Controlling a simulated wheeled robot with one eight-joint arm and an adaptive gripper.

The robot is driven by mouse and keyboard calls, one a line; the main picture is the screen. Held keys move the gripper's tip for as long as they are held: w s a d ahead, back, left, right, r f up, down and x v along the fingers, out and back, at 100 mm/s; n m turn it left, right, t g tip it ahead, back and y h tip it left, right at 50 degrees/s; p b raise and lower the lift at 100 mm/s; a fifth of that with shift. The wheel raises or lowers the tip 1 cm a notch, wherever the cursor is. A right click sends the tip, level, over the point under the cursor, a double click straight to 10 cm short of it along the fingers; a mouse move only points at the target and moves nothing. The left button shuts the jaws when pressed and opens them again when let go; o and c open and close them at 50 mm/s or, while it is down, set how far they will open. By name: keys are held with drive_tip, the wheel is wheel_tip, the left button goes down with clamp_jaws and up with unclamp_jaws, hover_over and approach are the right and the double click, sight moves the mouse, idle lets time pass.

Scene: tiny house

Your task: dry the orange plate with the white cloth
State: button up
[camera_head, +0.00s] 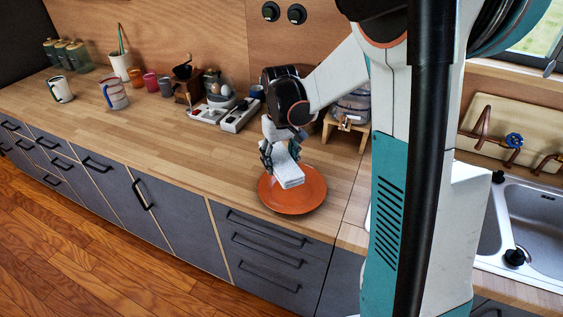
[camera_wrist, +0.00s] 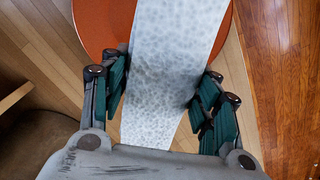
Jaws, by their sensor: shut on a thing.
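The orange plate (camera_head: 291,201) lies flat on the wooden counter near its front edge; part of it shows behind the cloth in the wrist view (camera_wrist: 100,25). The white cloth (camera_head: 288,174), a folded, faintly patterned strip, is between the fingers of my gripper (camera_head: 281,152) and over the plate. In the wrist view the cloth (camera_wrist: 165,75) runs up from between the teal finger pads of my gripper (camera_wrist: 160,100). The cloth covers the middle of the plate there. I cannot tell whether the cloth touches the plate.
A sink (camera_head: 535,225) is at the right, beyond my column. A power strip (camera_head: 240,115), a coffee grinder (camera_head: 187,85) and several mugs stand along the back of the counter. A small wooden stand (camera_head: 345,128) is behind the plate. The counter left of the plate is clear.

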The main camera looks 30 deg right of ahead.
drive_tip(key=shift+r+p, duration=0.75)
drive_tip(key=shift+r, duration=0.6)
drive_tip(key=shift+f, duration=0.1)
